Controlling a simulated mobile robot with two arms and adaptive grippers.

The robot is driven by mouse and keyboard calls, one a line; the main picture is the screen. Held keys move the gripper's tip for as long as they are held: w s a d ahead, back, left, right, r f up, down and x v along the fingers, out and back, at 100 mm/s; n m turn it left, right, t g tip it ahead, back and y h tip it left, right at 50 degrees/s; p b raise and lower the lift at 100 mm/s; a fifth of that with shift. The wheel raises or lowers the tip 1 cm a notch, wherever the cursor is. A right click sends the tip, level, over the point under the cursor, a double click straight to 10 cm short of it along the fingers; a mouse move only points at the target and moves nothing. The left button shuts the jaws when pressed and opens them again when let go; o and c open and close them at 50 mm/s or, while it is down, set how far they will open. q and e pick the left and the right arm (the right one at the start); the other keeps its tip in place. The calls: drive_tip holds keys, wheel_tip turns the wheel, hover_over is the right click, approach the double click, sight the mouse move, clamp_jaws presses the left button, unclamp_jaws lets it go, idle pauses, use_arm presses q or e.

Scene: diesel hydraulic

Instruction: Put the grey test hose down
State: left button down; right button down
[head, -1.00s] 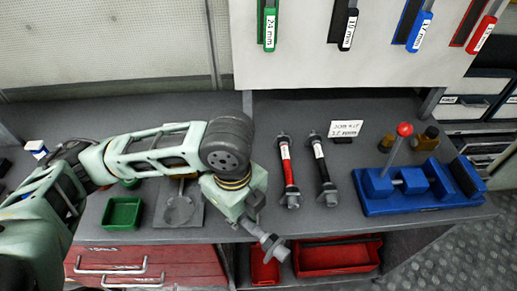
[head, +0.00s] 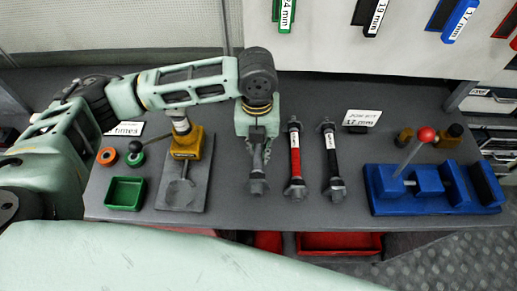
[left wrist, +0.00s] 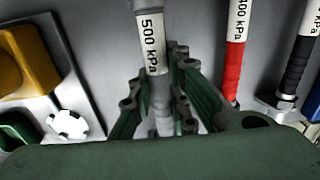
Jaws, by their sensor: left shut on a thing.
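The grey test hose (head: 257,186) has a metal end fitting and, in the left wrist view, a white "500 kPa" label (left wrist: 152,43). My left gripper (head: 257,148) is shut around the hose; its green fingers show on both sides of it in the left wrist view (left wrist: 163,105). The hose is over the grey bench (head: 300,212), left of the red hose (head: 296,165) and roughly parallel to it. I cannot tell whether it touches the bench. Its upper part is hidden by my gripper in the head view. My right gripper is not in view.
The black hose (head: 333,165) lies right of the red one. A blue vise (head: 430,203) with a red-knobbed lever stands at the right. A yellow-topped test stand (head: 187,142) and green tray (head: 125,194) stand to the left. Red bins (head: 338,243) sit below the front edge.

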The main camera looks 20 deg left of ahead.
sight(258, 153)
use_arm(q)
drive_tip(key=shift+w+a+f, duration=0.1)
drive_tip(key=shift+w+f, duration=0.1)
drive_tip(key=shift+w, duration=0.2)
drive_tip(key=shift+f, duration=0.2)
wheel_tip(258, 153, down, 4)
drive_tip(key=shift+r+p, duration=0.1)
drive_tip(key=shift+p, duration=0.55)
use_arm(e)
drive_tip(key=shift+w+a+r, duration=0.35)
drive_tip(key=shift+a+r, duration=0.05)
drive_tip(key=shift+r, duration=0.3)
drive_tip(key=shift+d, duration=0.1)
use_arm(q)
drive_tip(key=c, duration=1.7)
unclamp_jaws()
drive_tip(key=shift+o, duration=0.2)
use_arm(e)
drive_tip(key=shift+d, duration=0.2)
